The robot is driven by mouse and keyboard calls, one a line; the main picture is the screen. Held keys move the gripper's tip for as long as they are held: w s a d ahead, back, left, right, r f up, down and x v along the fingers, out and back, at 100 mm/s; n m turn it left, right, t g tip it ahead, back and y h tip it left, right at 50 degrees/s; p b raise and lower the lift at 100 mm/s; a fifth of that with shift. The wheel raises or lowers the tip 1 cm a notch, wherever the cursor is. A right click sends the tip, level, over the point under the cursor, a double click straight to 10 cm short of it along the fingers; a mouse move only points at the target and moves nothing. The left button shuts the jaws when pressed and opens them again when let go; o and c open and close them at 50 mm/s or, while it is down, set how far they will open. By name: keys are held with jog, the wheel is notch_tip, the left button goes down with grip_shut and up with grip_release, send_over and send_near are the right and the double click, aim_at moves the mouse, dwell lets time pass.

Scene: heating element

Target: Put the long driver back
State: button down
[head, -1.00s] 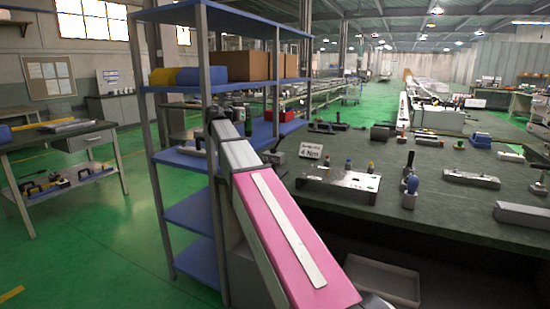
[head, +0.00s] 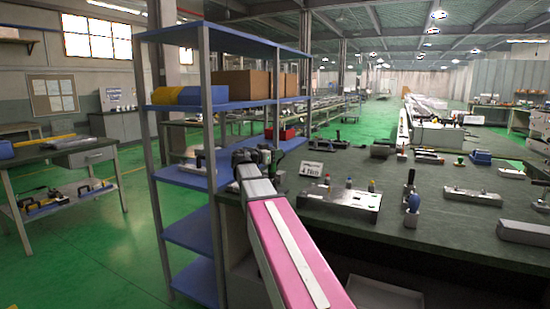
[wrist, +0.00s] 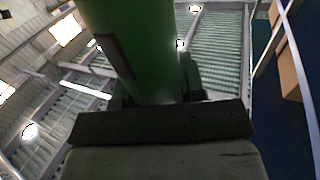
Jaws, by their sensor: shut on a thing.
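My gripper (head: 262,152) is at the far end of my outstretched arm, beside the blue shelf rack and near the left end of the green-grey workbench. In the wrist view, its fingers (wrist: 152,85) are shut on a thick green cylinder (wrist: 130,45), which looks like the long driver's handle. The driver's shaft and tip cannot be made out. A metal stand (head: 340,198) on the bench, right of my arm, holds several small tools with red, blue and yellow tops. A small sign (head: 311,169) reading "4 Nm" stands behind it.
The blue shelf rack (head: 190,180) stands close left of my arm, with cardboard boxes (head: 243,86) on an upper shelf. Green floor is open at left.

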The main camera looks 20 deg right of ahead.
jog(key=shift+f, duration=0.75)
jog(key=shift+f, duration=0.1)
jog(key=c, duration=0.7)
grip_release()
jog(key=shift+s+a, duration=0.1)
jog(key=shift+a, duration=0.15)
jog(key=v, duration=1.1)
jog(key=shift+a, duration=0.25)
